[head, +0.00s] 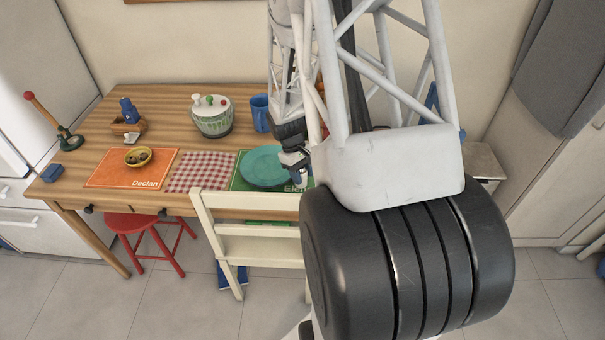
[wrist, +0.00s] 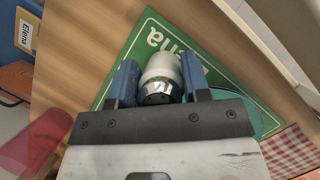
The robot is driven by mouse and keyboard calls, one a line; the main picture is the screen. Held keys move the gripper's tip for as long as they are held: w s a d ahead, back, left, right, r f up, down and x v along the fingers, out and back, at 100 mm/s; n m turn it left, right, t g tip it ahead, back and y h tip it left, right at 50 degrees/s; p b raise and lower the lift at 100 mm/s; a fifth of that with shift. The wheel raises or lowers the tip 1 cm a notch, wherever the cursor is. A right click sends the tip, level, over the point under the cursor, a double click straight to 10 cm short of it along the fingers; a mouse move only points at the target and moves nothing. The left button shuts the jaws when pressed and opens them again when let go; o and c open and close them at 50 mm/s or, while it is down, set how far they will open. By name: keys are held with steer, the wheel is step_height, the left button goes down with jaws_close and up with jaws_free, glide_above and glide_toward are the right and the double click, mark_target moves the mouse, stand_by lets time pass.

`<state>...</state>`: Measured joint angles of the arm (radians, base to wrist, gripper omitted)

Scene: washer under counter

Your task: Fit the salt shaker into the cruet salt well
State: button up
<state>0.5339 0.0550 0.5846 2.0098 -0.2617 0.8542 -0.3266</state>
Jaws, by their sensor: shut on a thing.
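My gripper (wrist: 160,68) is shut on the salt shaker (wrist: 160,72), a white body with a shiny metal end, between two blue fingers in the wrist view. In the head view my gripper (head: 297,162) is over the right part of the table, by the teal plate (head: 262,167); my arm partly covers this area. A small wooden holder (head: 137,124), apparently the cruet, stands at the back left of the table, far from my gripper. A dark blue item (head: 129,110) stands in it and a whitish piece shows at its front. Its salt well cannot be made out.
A lidded pot (head: 212,120) and a blue mug (head: 260,113) stand between my gripper and the holder. A red-handled stand (head: 55,125) is far left. A cream chair (head: 250,229) stands at the front.

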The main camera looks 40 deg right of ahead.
steer(key=shift+f, duration=0.2)
steer(key=o, duration=1)
steer(key=shift+o, duration=0.2)
steer(key=shift+r, duration=0.1)
steer(key=v, duration=1.2)
steer(key=shift+r, duration=0.15)
